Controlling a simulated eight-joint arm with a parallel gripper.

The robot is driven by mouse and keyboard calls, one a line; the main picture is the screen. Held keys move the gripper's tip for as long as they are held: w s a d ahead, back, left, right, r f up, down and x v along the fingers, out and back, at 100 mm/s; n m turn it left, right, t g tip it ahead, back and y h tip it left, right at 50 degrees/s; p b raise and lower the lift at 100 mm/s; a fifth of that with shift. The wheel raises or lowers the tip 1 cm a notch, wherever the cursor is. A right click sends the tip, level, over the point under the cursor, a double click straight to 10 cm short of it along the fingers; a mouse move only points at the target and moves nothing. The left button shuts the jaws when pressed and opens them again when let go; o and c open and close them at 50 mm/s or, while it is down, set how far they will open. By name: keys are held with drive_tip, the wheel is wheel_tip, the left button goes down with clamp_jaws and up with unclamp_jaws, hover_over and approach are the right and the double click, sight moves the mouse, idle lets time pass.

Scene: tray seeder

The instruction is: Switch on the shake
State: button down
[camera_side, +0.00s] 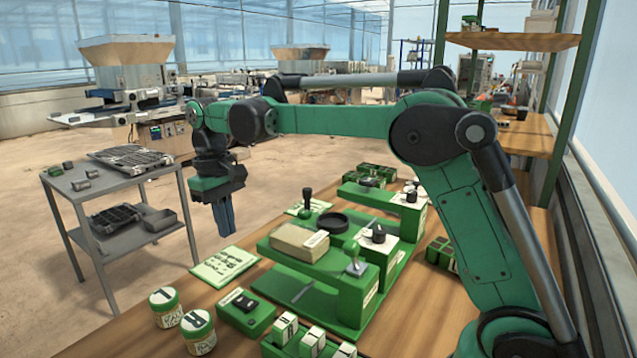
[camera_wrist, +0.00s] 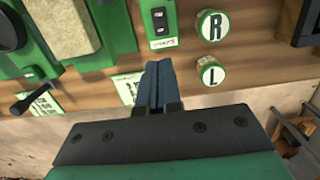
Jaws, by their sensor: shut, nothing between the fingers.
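The shake switch is a small green box with a black rocker (camera_side: 245,304) near the table's front edge in the side view. In the wrist view the switch (camera_wrist: 161,22) lies at the top middle, with a white label reading SHAKE. I cannot tell which way the rocker is set. My gripper (camera_side: 226,233) points down with its fingers together and empty, beyond the switch and above the table's far edge in the side view. In the wrist view the closed fingertips (camera_wrist: 159,66) show below the switch, apart from it.
Two round jars, R (camera_wrist: 211,25) and L (camera_wrist: 209,72), stand right of the switch in the wrist view. A printed card (camera_side: 225,265) lies flat near it. The green seeder (camera_side: 349,300) with levers and knobs fills the table's middle. A grey cart (camera_side: 117,176) stands beyond.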

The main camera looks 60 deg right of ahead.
sight(250, 304)
drive_tip(key=shift+w+r, duration=0.1)
drive_tip(key=shift+r, duration=0.7)
drive_tip(key=shift+s+a+g, duration=0.1)
drive_tip(key=shift+s+g, duration=0.2)
drive_tip(key=shift+s, duration=0.5)
drive_tip(key=f, duration=0.4)
drive_tip(key=s+f, duration=0.1)
drive_tip(key=f, duration=0.4)
drive_tip(key=s+f, duration=0.1)
drive_tip(key=f, duration=0.3)
drive_tip(key=shift+f, duration=0.4)
